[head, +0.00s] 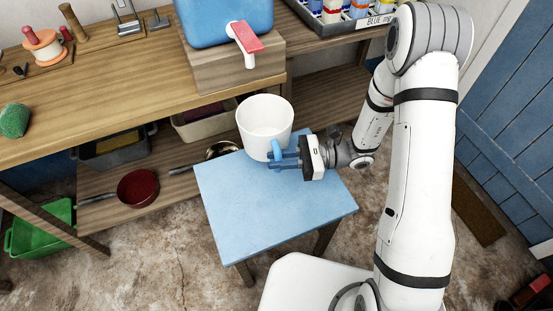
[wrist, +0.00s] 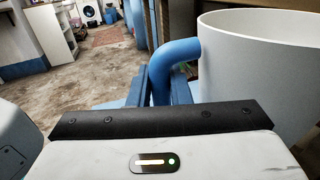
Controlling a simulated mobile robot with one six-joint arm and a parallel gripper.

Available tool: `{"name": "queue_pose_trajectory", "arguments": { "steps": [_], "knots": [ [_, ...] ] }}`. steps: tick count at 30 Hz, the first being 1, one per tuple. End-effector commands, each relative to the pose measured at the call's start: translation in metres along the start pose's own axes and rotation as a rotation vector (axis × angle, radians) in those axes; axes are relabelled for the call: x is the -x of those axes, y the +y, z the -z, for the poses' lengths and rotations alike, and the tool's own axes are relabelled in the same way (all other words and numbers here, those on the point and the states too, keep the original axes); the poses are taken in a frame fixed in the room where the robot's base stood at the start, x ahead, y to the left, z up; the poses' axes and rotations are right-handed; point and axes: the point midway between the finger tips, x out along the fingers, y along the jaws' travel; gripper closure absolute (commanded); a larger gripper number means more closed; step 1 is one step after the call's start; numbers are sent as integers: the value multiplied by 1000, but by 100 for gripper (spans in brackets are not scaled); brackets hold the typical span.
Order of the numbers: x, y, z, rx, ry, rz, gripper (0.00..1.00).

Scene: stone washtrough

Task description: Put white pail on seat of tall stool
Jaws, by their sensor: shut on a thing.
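The white pail (head: 264,122) is upright at the back of the blue seat of the tall stool (head: 270,205) in the head view. I cannot tell whether its base touches the seat or hangs just above it. My gripper (head: 277,156) is shut on the pail's blue handle, on the side facing my arm. In the wrist view the pail (wrist: 270,70) fills the right side, and its curved blue handle (wrist: 178,55) runs down between my fingers (wrist: 165,88). The pail's base is hidden there.
A wooden workbench (head: 130,95) stands behind the stool, with a blue container on a block (head: 235,70) near the pail. The lower shelf holds a red pan (head: 138,188) and several trays. A green crate (head: 40,235) is at left. The seat's front is bare.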

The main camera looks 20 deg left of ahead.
Motion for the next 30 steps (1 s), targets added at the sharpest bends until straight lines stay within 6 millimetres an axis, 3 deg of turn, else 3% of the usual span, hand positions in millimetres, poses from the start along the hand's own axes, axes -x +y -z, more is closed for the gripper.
{"name": "queue_pose_trajectory", "arguments": {
  "steps": [6, 11, 24, 30],
  "knots": [
    [-16, 17, 10, 1, -1, -111, 100],
    [-17, 18, 19, 0, -1, -116, 100],
    [-18, 19, 67, 1, -2, -117, 100],
    [-19, 19, 75, 1, -2, -117, 100]
  ]
}}
